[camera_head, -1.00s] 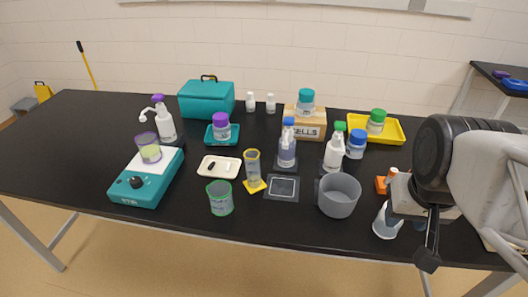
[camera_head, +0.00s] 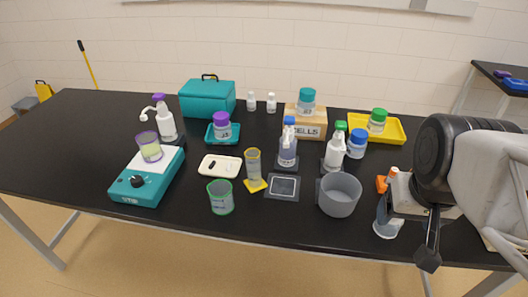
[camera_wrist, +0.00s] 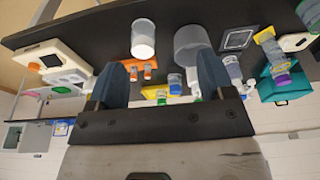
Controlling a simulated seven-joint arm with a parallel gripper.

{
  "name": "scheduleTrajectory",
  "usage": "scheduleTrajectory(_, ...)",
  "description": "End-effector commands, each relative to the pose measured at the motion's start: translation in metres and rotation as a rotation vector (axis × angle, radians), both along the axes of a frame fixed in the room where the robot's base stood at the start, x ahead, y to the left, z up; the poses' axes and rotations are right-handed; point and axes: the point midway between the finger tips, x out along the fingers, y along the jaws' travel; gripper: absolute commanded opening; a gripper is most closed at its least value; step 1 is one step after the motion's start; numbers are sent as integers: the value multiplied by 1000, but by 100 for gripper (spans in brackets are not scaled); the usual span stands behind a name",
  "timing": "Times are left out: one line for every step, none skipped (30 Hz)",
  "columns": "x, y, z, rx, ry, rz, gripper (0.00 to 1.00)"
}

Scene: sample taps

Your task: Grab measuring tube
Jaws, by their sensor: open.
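The measuring tube (camera_head: 253,170) is a clear yellowish cylinder on a yellow base. It stands upright near the middle front of the black table, between the pale tray and a dark square pad. It also shows at the upper right of the wrist view (camera_wrist: 272,49). My gripper (camera_head: 408,235) is at the table's right front, far to the right of the tube, beside a white cup (camera_head: 387,226). In the wrist view my gripper (camera_wrist: 162,72) has its two dark fingers spread apart with nothing between them.
A grey jug (camera_head: 339,195) stands between my gripper and the tube. A green beaker (camera_head: 220,198) is left of the tube. The pale tray (camera_head: 220,166), dark pad (camera_head: 283,187) and a bottle (camera_head: 287,150) are close by. An orange rack (camera_head: 382,184) is behind the cup.

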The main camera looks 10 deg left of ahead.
Motion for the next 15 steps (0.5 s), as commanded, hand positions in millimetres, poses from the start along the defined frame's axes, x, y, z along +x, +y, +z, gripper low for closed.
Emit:
scheduleTrajectory(0,0,0,0,0,0,75)
scheduleTrajectory(0,0,0,0,0,0,75)
scheduleTrajectory(1,0,0,-1,-2,1,75)
scheduleTrajectory(2,0,-1,-2,-4,2,75)
scheduleTrajectory(3,0,-1,-5,-7,3,75)
scheduleTrajectory(6,-1,-2,-10,-12,6,75)
scheduleTrajectory(8,-1,-3,-14,-17,8,75)
scheduleTrajectory(11,-1,-4,-20,-25,12,75)
scheduleTrajectory(16,-2,-6,-27,-35,18,75)
scheduleTrajectory(21,-2,-7,-35,-47,23,75)
scheduleTrajectory(26,-3,-9,-44,-59,29,75)
scheduleTrajectory(34,-3,-12,-56,-78,39,75)
scheduleTrajectory(40,-3,-14,-66,-93,48,75)
scheduleTrajectory(47,-4,-16,-77,-111,59,75)
scheduleTrajectory(57,-3,-20,-91,-136,73,75)
